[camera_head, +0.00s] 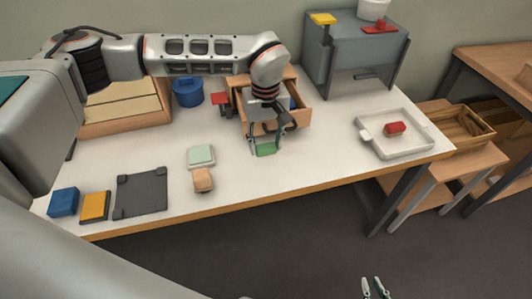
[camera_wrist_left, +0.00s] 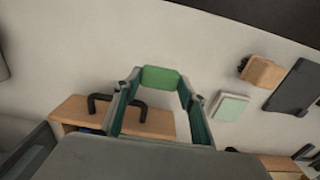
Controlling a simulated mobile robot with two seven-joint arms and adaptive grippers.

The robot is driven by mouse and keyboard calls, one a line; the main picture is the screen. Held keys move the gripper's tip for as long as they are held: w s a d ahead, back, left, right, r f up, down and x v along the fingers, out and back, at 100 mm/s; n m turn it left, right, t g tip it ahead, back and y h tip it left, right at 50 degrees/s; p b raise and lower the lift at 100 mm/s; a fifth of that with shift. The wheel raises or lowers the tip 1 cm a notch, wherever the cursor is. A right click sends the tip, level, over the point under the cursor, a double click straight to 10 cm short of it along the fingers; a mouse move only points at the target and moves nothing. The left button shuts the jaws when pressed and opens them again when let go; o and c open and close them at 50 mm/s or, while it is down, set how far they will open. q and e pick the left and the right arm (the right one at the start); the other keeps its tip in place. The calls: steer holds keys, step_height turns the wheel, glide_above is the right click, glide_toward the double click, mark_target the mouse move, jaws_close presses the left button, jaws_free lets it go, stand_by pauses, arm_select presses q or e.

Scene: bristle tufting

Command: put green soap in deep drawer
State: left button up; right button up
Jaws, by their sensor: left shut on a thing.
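The green soap (camera_head: 265,149) is held between the fingertips of my left gripper (camera_head: 264,140), just in front of a wooden drawer. In the left wrist view the green soap (camera_wrist_left: 160,78) spans the gap between the fingers of my left gripper (camera_wrist_left: 160,85). The wooden drawer (camera_head: 294,118) stands pulled open from its cabinet at the back of the table; my left gripper hides part of it. Its front and dark handle (camera_wrist_left: 118,103) show in the left wrist view. My right gripper (camera_head: 375,288) shows only its separated fingertips at the bottom edge, with nothing between them.
A pale green block (camera_head: 201,155) and a wooden block (camera_head: 203,180) lie left of the soap, near a dark mat (camera_head: 142,194). A blue pot (camera_head: 188,92) stands left of the drawer. A white tray (camera_head: 412,149) with a red block (camera_head: 395,129) is at right.

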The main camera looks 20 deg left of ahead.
mark_target(266, 154)
arm_select(q)
steer(key=shift+f, duration=2.2)
steer(key=shift+f, duration=0.15)
steer(key=o, duration=1.1)
